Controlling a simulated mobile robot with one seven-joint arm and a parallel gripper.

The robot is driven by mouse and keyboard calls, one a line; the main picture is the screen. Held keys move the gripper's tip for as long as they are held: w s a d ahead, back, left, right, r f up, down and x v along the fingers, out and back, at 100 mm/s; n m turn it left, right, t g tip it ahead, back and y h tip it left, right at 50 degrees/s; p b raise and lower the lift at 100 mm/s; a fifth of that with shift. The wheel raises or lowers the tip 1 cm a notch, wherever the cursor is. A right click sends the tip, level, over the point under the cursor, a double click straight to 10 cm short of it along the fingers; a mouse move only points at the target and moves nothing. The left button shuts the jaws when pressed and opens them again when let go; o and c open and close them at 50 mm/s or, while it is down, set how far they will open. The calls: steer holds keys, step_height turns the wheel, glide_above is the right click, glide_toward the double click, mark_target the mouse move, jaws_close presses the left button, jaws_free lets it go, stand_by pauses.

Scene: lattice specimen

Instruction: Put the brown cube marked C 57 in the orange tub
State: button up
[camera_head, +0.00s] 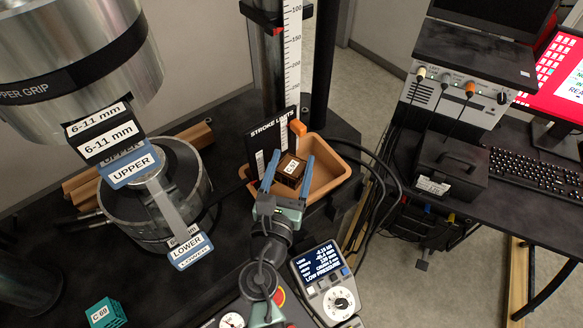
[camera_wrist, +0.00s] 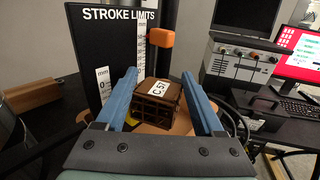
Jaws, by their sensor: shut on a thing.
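The brown lattice cube (camera_head: 290,169) is between the two blue fingers of my gripper (camera_head: 287,175). In the wrist view the brown cube (camera_wrist: 158,100) shows its white label, which reads C 57. My gripper (camera_wrist: 160,100) is shut on it. The orange tub (camera_head: 330,181) lies behind and under the cube in the head view, with its right part and rim clear to see. In the wrist view only parts of the tub (camera_wrist: 182,124) show behind the cube and fingers. The cube's height above the tub floor is hard to tell.
A black STROKE LIMITS plate (camera_head: 262,142) with an orange pointer (camera_head: 298,127) stands at the tub's left. The testing machine's grips (camera_head: 150,185) are further left. A teal cube marked C 69 (camera_head: 105,313) lies front left. A handset (camera_head: 325,285) is in front.

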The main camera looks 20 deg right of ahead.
jaws_close()
steer(key=shift+f, duration=0.35)
steer(key=o, duration=1.1)
jaws_free()
steer(key=shift+c, duration=0.2)
steer(key=shift+r, duration=0.1)
